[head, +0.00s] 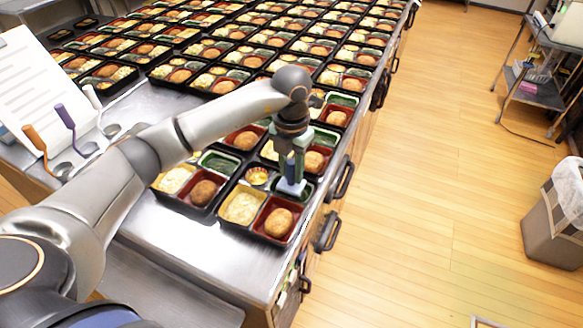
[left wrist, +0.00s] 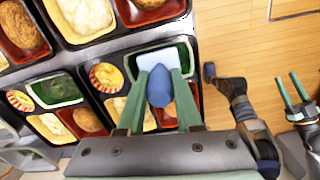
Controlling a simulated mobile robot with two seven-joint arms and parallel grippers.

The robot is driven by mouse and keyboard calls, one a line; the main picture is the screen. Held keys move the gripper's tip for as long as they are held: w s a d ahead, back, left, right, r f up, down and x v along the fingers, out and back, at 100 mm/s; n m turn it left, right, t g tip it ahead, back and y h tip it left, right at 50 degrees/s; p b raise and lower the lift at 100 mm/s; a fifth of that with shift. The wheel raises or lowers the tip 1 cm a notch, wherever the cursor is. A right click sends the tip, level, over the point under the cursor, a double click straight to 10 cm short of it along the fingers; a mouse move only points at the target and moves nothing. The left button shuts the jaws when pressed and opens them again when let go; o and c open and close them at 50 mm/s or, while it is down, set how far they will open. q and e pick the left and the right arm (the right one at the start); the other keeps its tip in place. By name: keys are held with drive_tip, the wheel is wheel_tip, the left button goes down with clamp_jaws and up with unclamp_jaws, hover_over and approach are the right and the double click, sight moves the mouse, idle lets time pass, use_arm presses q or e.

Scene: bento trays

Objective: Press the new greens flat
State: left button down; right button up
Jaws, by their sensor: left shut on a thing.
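My left gripper (head: 292,165) points down over the front right bento tray (head: 235,222). It is shut on a presser with a blue grip (left wrist: 160,88) and a pale flat foot (head: 291,187). The foot is at the tray's dark green cup (head: 308,190), and in the left wrist view it lies inside the cup's outline. The foot covers most of the cup, so the greens are largely hidden; I cannot tell whether it touches them. My right gripper (left wrist: 292,90) shows only in the left wrist view, off the counter, its fingers apart and empty.
The same tray holds a brown croquette (head: 279,223), pale food (head: 242,208) and a small yellow cup (head: 257,176). Another tray (head: 187,211) stands close on the left. Rows of trays fill the back. Bare steel counter (head: 215,250) lies in front.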

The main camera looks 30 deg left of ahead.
use_arm(q)
drive_tip(key=shift+s+f+b, duration=0.1)
drive_tip(key=shift+f+b, duration=0.65)
drive_tip(key=shift+f, duration=0.4)
idle(3.2)
drive_tip(key=shift+r, duration=0.1)
drive_tip(key=shift+r+p, duration=2.9)
drive_tip(key=shift+r, duration=1.15)
drive_tip(key=shift+f, duration=0.1)
